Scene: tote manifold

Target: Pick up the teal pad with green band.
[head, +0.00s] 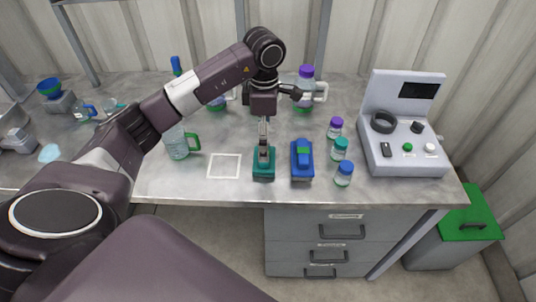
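A teal pad (264,171) lies near the front edge of the bench. Its upper part is partly covered by my gripper, and I cannot make out a green band on it. My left gripper (264,154) reaches down from above, with its narrow fingers at the pad's upper part. I cannot tell whether the fingers touch it or are closed on it. A blue pad (302,165) with a green band across it lies just to the right, apart from the teal one. My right gripper is not in view.
A white square outline (225,166) is left of the teal pad. Bottles with blue (344,174), teal (340,149) and purple (335,128) caps stand to the right, before a control box (402,153). A green-handled jug (177,144) stands left. A green-lidded bin (468,222) is below.

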